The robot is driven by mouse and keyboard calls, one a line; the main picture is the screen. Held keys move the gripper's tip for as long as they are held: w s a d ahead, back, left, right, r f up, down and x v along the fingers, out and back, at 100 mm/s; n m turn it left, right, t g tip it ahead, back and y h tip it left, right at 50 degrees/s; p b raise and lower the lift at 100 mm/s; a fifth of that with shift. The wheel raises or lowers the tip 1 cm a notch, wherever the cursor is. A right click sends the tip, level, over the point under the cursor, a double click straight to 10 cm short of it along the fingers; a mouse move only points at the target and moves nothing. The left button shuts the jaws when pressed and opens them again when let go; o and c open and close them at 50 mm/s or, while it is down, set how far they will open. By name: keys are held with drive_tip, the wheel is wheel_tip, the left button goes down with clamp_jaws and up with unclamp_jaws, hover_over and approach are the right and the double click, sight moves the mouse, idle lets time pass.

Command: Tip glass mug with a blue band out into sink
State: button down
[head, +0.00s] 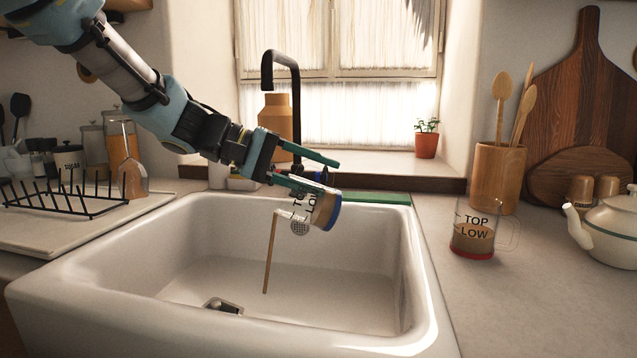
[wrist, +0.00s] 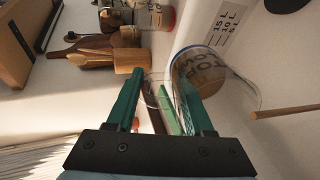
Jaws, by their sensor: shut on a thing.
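The glass mug with a blue band (head: 327,211) is held over the white sink (head: 378,245), tipped far over with its mouth toward the left and its blue-banded base to the right. Brown liquid shows inside it. A thin brown stream (head: 270,255) runs from its mouth down into the basin. My gripper (head: 330,176) is shut on the mug, at its handle side. In the wrist view the mug (wrist: 205,85) is beside the right finger, and its handle passes between the fingers of my gripper (wrist: 155,85). The handle is partly hidden in the head view.
A similar glass mug with a red band (head: 474,235) stands upright on the right counter with brown liquid. A black faucet (head: 296,95) rises behind the sink. A green item (head: 375,198) lies along the back rim. A teapot (head: 610,225), utensil crock (head: 497,175) and dish rack (head: 65,195) flank the sink.

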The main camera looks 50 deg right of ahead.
sight(301, 166)
drive_tip(key=shift+w+a+r+g+h+b, duration=0.25)
drive_tip(key=shift+a+g+h+b, duration=0.2)
drive_tip(key=shift+b, duration=0.85)
drive_tip(key=shift+w+a+r+g+h+b, duration=0.3)
drive_tip(key=shift+h+b, duration=0.25)
drive_tip(key=shift+b, duration=0.7)
drive_tip(key=shift+w+a+r+g+h+b, duration=0.15)
drive_tip(key=shift+g+h+b, duration=0.25)
drive_tip(key=shift+b, duration=0.4)
drive_tip(key=shift+w+a+r+b, duration=0.15)
drive_tip(key=shift+b, duration=0.45)
drive_tip(key=shift+w+a+r+g+h+b, duration=0.25)
drive_tip(key=shift+g+h+b, duration=0.2)
drive_tip(key=shift+b, duration=0.2)
drive_tip(key=shift+w+a+r+g+h+b, duration=0.15)
drive_tip(key=shift+a+g+h+b, duration=0.15)
drive_tip(key=shift+h+b, duration=0.25)
drive_tip(key=shift+s+d+m+t+y, duration=0.3)
drive_tip(key=shift+s+y, duration=0.05)
drive_tip(key=shift+y, duration=0.15)
drive_tip(key=shift+s+d+t+y+p, duration=0.2)
drive_tip(key=shift+t+y+p, duration=0.1)
drive_tip(key=shift+p, duration=0.15)
drive_tip(key=shift+s+d+f+t+y+p, duration=0.25)
drive_tip(key=shift+d+f+t+y+p, duration=0.1)
drive_tip(key=shift+t+y+p, duration=0.1)
drive_tip(key=shift+d+f+y, duration=0.15)
drive_tip(key=shift+f+y, duration=0.2)
